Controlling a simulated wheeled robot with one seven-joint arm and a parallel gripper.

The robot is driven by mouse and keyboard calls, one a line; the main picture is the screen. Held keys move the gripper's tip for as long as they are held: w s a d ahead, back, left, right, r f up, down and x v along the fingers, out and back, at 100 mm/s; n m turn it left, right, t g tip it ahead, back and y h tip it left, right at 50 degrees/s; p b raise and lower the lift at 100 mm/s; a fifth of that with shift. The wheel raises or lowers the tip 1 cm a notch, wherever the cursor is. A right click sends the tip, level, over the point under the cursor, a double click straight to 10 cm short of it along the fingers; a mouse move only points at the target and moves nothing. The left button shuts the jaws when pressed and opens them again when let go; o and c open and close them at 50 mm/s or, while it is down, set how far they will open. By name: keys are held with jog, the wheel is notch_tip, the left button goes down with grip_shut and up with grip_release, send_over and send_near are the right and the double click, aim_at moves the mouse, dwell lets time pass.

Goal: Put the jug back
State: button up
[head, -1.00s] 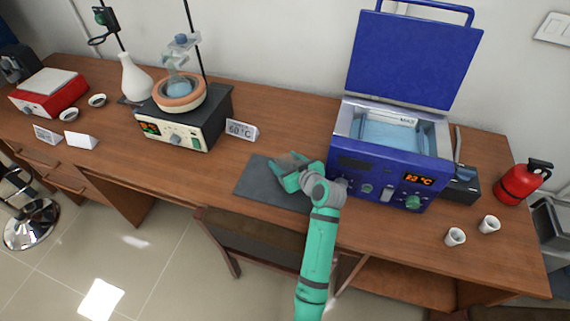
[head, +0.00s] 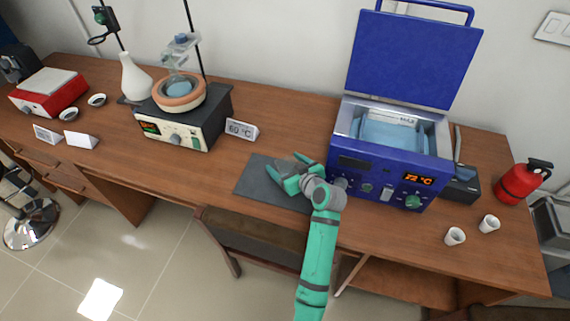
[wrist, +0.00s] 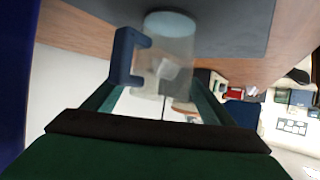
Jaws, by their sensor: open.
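The jug (wrist: 170,62) is clear, with a dark blue handle (wrist: 124,56) and a pale blue base. In the wrist view it stands against the dark grey mat (head: 254,178), between the two fingers of my gripper (wrist: 153,84). The handle is on the left finger's side. In the head view my gripper (head: 287,168) is low over the mat with its green fingers spread. The jug is hard to make out there, small and faint between the fingers. I cannot tell whether either finger touches it.
A blue water bath (head: 385,180) with its lid raised stands right of the mat. A hotplate (head: 178,132) with a flask and a 60 °C sign (head: 241,130) are to the left. Two white cups (head: 455,237) and a red bottle (head: 520,184) are at the right.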

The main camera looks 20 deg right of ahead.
jog(key=v, duration=1.1)
jog(key=shift+s, duration=0.25)
jog(key=shift+d, duration=0.1)
